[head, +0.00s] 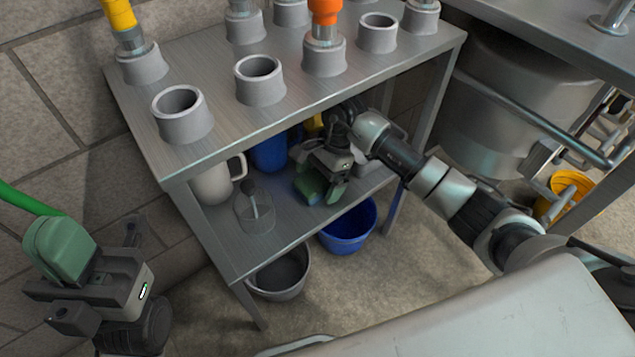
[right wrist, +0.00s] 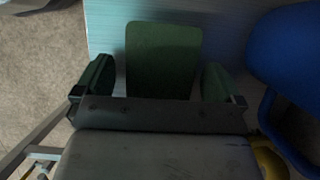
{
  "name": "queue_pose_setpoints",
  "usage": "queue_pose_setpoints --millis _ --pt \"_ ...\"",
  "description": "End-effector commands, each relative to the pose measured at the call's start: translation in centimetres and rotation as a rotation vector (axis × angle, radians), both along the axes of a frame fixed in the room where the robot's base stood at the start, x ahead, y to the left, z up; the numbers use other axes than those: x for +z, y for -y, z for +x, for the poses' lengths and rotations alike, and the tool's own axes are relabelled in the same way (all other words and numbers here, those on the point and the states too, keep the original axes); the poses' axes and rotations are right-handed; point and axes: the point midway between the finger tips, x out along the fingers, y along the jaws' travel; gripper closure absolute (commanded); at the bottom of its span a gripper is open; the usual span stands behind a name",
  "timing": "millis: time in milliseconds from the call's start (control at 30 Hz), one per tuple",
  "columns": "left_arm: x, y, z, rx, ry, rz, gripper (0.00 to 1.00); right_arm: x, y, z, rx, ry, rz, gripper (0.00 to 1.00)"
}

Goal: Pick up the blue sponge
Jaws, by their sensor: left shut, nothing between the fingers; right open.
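A flat block with a dark green top, which seems to be the sponge (right wrist: 163,58), lies on the lower shelf of the metal rack. In the head view a bluish edge of it (head: 299,191) shows, mostly hidden by my right gripper (head: 323,188). In the right wrist view the block is between the two green fingers of my right gripper (right wrist: 158,82), with a narrow gap on each side. The fingers are open. My left gripper (head: 58,243) is shut and empty, left of the rack.
A blue jug (head: 269,154) is close to the right gripper; a cream jug (head: 214,184) and clear container (head: 254,209) stand on the lower shelf (head: 235,251). The top shelf (head: 222,137) above carries grey cups. A blue bucket (head: 346,232) and grey bucket (head: 279,273) stand below.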

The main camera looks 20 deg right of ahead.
Motion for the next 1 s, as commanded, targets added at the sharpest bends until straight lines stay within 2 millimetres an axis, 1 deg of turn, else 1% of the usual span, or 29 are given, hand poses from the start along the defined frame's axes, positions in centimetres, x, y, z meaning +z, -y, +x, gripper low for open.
queue_pose_setpoints --millis 133,167,400,500,833,967,1000 --pt "-0.1 0.1 0.1 -0.001 0.003 0.002 1.0 -0.3 0.0 0.0 0.0 0.001 -0.001 0.01" --pt "0.0 0.1 0.2 0.0 0.004 0.003 1.0 -0.3 0.0 0.0 0.0 0.001 -0.001 0.03" --pt "0.1 0.1 0.1 -0.001 0.007 0.003 1.0 -0.2 0.0 0.0 0.0 0.0 0.0 0.39" --pt "0.1 0.0 0.1 -0.001 0.008 0.003 1.0 -0.2 0.0 0.0 0.0 0.0 0.0 0.54" --pt "0.4 0.0 0.1 0.0 0.013 0.0 1.0 0.0 0.0 0.0 0.0 0.0 0.001 0.54" --pt "0.9 -0.1 -0.2 0.0 0.017 -0.006 1.0 0.7 0.1 -0.1 0.0 0.001 -0.002 0.54" --pt "0.3 -0.1 -0.3 0.002 -0.013 -0.007 1.0 1.1 0.2 -0.2 0.0 0.002 -0.002 0.54"
